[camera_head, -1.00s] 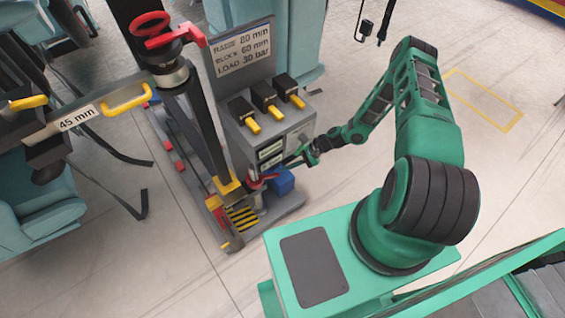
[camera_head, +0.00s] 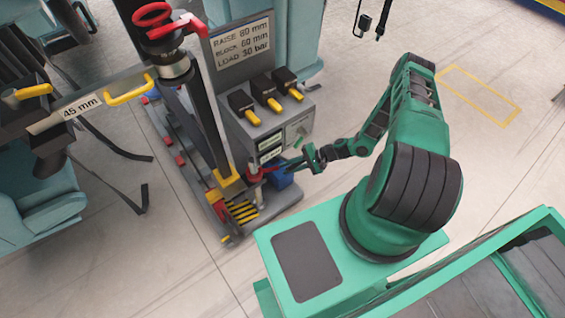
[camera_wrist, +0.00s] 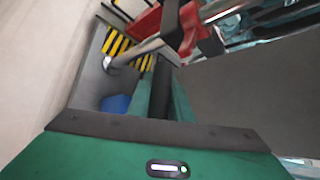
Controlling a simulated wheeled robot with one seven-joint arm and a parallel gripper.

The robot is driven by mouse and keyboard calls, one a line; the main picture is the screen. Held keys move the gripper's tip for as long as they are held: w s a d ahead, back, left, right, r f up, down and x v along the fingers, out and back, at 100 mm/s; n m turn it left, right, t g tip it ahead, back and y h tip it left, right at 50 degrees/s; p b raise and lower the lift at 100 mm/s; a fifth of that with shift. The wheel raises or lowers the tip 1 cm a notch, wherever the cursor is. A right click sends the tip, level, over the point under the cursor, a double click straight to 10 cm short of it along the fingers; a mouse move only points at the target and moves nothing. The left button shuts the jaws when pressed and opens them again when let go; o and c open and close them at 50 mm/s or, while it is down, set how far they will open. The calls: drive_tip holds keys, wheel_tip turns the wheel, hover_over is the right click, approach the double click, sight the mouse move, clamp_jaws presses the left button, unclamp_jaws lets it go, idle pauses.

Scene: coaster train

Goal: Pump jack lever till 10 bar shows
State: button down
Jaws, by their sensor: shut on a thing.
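The jack (camera_head: 243,212) stands low at the foot of a dark upright column, with yellow-and-black stripes on its base. Its lever shows in the wrist view as a pale metal bar (camera_wrist: 150,46) with red parts (camera_wrist: 186,24) around it. My gripper (camera_head: 281,167) reaches in from the right, just in front of the grey cabinet. It is shut on the lever, by the red part; the exact contact is partly hidden. A black finger (camera_wrist: 160,88) shows in the wrist view. Small display panels (camera_head: 270,148) are on the cabinet front; their figures are too small to read.
The grey cabinet (camera_head: 290,122) carries black valves with yellow handles (camera_head: 272,104). A sign (camera_head: 240,43) stands behind. A blue box (camera_head: 281,178) sits by the jack. A red handwheel (camera_head: 152,14) tops the column.

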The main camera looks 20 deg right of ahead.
sight(300, 164)
drive_tip(key=shift+s+f, duration=0.15)
drive_tip(key=shift+f, duration=0.1)
drive_tip(key=c, duration=1.6)
unclamp_jaws()
drive_tip(key=shift+r, duration=0.1)
drive_tip(key=v, duration=1)
drive_tip(key=shift+d+r, duration=0.15)
drive_tip(key=shift+d, duration=0.2)
